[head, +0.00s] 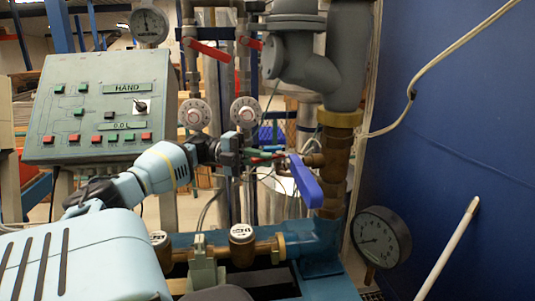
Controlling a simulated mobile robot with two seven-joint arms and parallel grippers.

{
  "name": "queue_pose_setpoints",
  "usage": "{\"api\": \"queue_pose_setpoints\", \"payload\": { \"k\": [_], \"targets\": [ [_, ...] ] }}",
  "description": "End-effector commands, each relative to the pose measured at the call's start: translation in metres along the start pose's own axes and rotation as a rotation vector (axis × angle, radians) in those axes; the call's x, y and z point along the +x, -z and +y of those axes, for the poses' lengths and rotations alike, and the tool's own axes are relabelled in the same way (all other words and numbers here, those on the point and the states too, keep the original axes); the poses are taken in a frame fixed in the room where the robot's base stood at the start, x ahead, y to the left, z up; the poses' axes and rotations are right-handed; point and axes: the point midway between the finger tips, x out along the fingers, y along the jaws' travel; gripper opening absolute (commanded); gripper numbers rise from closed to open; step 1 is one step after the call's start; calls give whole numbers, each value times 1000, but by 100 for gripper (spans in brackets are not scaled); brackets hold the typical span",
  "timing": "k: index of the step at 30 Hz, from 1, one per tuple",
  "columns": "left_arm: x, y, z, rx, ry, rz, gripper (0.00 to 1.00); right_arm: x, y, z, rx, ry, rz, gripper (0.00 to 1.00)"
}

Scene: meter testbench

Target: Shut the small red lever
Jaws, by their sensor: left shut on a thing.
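My left arm comes in from the left, and its gripper (268,153) reaches toward the brass pipe fitting at the centre. The gripper is shut on the small red lever (262,154), of which only a bit of red shows between the dark and green finger parts. The rest of the lever is hidden by the fingers. A large blue lever (306,183) hangs tilted just right of the fingertips, in front of the brass pipe (334,165). My right gripper is not in view.
Two larger red levers (207,50) (254,43) sit higher on the pipes above two white dials (194,114) (245,111). A green control panel (95,100) stands left. A grey pipe (345,60), a pressure gauge (380,237) and a blue wall (470,130) bound the right.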

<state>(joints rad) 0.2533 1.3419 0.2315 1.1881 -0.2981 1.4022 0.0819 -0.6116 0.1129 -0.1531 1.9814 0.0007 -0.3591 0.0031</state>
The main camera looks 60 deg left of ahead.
Motion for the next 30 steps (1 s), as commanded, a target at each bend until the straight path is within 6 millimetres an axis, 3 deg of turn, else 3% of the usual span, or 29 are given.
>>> {"api": "queue_pose_setpoints", "payload": {
  "k": [13,14,19,30],
  "targets": [
    [-4,0,-4,5,8,-3,0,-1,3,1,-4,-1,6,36],
    [-4,0,-4,5,8,-2,12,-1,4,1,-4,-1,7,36],
    [-4,1,-3,3,6,0,33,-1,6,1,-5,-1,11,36],
    [-3,1,-1,0,4,2,33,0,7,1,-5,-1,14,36]
  ]
}}
